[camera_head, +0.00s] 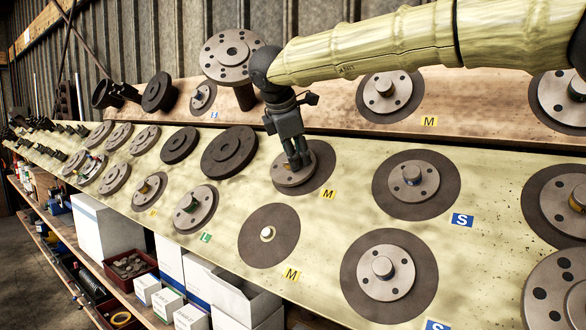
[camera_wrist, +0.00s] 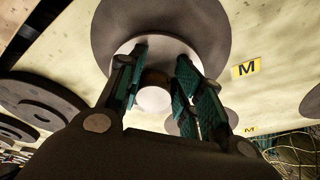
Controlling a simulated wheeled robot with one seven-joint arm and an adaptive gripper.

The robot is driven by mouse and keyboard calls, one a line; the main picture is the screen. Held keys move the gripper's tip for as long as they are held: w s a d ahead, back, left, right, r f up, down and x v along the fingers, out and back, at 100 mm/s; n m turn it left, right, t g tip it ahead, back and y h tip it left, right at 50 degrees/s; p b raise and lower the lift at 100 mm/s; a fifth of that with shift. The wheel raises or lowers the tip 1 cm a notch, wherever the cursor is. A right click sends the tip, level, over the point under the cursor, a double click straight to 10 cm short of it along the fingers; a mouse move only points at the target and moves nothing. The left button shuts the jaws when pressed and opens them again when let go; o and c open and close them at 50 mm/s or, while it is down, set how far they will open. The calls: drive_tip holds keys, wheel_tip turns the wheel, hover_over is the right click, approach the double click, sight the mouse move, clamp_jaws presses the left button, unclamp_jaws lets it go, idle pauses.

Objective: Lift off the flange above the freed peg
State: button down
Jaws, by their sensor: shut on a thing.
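The grey flange (camera_head: 290,179) sits on a dark round pad (camera_head: 322,170) marked with a yellow M on the sloped board. Directly below it, a bare peg (camera_head: 267,233) stands on another M pad (camera_head: 268,250). My gripper (camera_head: 298,163) reaches down from above and is shut on the flange's raised centre. In the wrist view, my green-padded fingers (camera_wrist: 165,85) stand on either side of the round hub (camera_wrist: 154,97), with the flange (camera_wrist: 122,62) behind them. The fingers hide part of the hub, and I cannot tell whether the flange is clear of its pad.
Flanges on S pads stand to the right (camera_head: 408,182) and lower right (camera_head: 385,272). A flange on an L pad (camera_head: 196,208) and a dark disc (camera_head: 229,152) lie to the left. A tall flanged shaft (camera_head: 232,58) stands behind my gripper. White boxes (camera_head: 245,300) fill the shelf below.

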drive_tip(key=shift+d+r, duration=0.15)
drive_tip(key=shift+r, duration=0.25)
drive_tip(key=shift+s+a+r, duration=0.3)
drive_tip(key=shift+s+r, duration=0.05)
drive_tip(key=shift+r, duration=0.15)
drive_tip(key=shift+s+r, duration=0.1)
drive_tip(key=shift+r, duration=0.05)
drive_tip(key=shift+s+a+r, duration=0.25)
drive_tip(key=shift+s+r, duration=0.05)
drive_tip(key=shift+r, duration=0.05)
drive_tip(key=shift+s+a+r, duration=0.1)
drive_tip(key=shift+s+r, duration=0.05)
drive_tip(key=shift+r, duration=0.1)
drive_tip(key=shift+s+a+r, duration=0.15)
drive_tip(key=shift+s+r, duration=0.05)
drive_tip(key=shift+r, duration=0.05)
drive_tip(key=shift+s+a+r+p, duration=0.1)
drive_tip(key=shift+s+r+p, duration=0.15)
drive_tip(key=shift+r+p, duration=0.1)
drive_tip(key=w+p+v, duration=0.1)
drive_tip(key=v, duration=0.5)
drive_tip(key=shift+a+r, duration=0.2)
drive_tip(key=shift+r, duration=0.3)
